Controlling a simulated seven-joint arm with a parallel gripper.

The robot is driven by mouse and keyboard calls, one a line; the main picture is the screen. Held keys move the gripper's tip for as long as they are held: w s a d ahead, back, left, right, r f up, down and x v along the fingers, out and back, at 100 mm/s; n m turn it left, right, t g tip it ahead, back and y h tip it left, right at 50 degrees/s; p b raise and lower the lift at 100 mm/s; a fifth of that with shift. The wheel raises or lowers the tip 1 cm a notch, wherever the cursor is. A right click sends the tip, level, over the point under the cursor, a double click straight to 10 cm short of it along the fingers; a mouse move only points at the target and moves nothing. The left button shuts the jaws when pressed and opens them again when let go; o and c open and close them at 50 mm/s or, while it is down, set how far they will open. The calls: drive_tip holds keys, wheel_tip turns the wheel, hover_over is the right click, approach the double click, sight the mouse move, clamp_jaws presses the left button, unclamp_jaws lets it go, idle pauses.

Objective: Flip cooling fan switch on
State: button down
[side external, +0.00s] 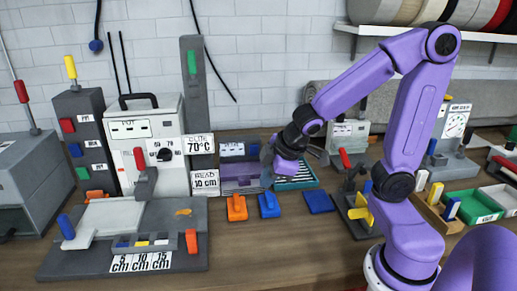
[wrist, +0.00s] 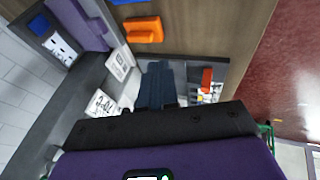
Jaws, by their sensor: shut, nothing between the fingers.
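No switch in view carries a label I can read as cooling fan, so I cannot tell which one it is. A dark panel (side external: 88,140) at the left has red, blue and green levers beside small labels too small to read. A white and grey machine (side external: 150,140) next to it has a dial and a red lever (side external: 139,158). My gripper (side external: 268,157) is above the bench, right of this machine and near a purple tray (side external: 240,177). Its fingers (wrist: 157,85) look shut and empty in the wrist view, in front of the machine's grey base.
An orange block (side external: 237,207) and a blue block (side external: 269,205) lie in front of the tray. Cards reading 70°C (side external: 200,145) and 10 cm (side external: 205,181) stand beside the machine. A tall grey post (side external: 194,85) rises behind.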

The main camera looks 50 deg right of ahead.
sight(254, 150)
drive_tip(key=w+d+m+t, duration=0.1)
drive_tip(key=w+d+t, duration=0.2)
drive_tip(key=w+d, duration=0.8)
drive_tip(key=d+f, duration=0.1)
drive_tip(key=d, duration=0.8)
drive_tip(key=shift+w+d+f+m+g, duration=0.15)
drive_tip(key=shift+d+f+m+g, duration=0.05)
drive_tip(key=shift+f+m+g, duration=0.1)
drive_tip(key=shift+x, duration=5.1)
drive_tip(key=shift+w+d+r, duration=0.1)
drive_tip(key=shift+d+r, duration=0.05)
drive_tip(key=shift+d, duration=0.25)
drive_tip(key=shift+w+d+r, duration=0.2)
drive_tip(key=shift+w+d, duration=0.35)
drive_tip(key=shift+w, duration=0.05)
drive_tip(key=shift+w+d+r, duration=0.15)
drive_tip(key=shift+w+d, duration=0.4)
